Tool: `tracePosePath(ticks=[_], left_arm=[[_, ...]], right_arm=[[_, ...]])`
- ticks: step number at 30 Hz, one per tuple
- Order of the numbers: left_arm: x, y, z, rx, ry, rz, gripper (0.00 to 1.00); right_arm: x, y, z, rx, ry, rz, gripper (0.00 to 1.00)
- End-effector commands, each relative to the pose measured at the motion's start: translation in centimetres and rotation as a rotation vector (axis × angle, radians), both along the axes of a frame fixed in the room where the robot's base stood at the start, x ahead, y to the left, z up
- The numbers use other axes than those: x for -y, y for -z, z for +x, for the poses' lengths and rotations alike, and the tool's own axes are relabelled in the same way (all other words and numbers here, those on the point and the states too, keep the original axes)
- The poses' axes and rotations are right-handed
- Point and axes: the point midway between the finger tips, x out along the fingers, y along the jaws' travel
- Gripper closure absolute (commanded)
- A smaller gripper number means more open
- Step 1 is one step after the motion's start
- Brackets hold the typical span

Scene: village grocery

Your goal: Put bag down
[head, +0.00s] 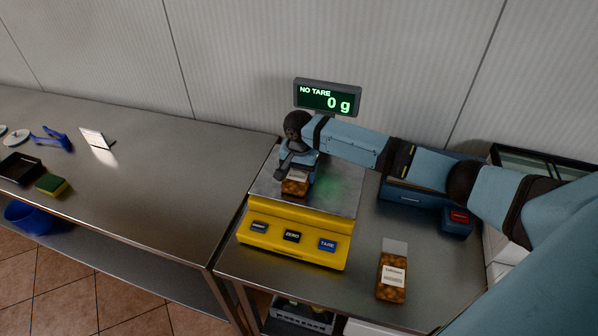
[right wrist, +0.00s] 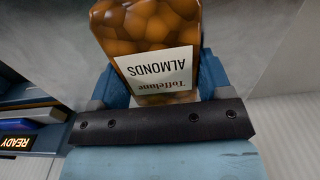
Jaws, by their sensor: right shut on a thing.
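A bag of almonds (head: 295,185) with orange-brown contents and a white label is held by my right gripper (head: 299,170) over the scale's steel pan (head: 341,197). In the right wrist view the bag (right wrist: 150,25) sits between the two blue fingers, its label reading "Toffelune ALMONDS" upside down. The yellow scale (head: 290,252) has several buttons in front, and its display (head: 327,98) reads "NO TARE" and 0 g. Whether the bag's bottom touches the pan is hard to tell. My left gripper is not in view.
A second labelled bag (head: 391,280) lies on the steel table right of the scale. A blue machine (head: 412,194) stands behind it. On the left counter (head: 150,165) are a sponge (head: 52,184), a dark tray (head: 21,167) and a small card (head: 97,138); its middle is clear.

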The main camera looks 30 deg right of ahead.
Motion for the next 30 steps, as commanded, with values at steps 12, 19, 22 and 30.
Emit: tracePosePath(ticks=[12,19,22,30], left_arm=[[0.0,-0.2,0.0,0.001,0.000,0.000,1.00],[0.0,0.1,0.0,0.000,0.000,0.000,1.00],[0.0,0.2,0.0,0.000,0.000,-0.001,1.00],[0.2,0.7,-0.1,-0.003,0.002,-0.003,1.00]], right_arm=[[0.0,0.2,0.0,0.000,0.000,0.000,0.03],[0.0,-0.5,0.0,0.001,0.000,0.001,0.03],[0.0,-1.9,0.1,0.002,0.000,0.002,0.03],[0.0,-7.7,0.1,0.004,-0.001,0.002,0.03]])
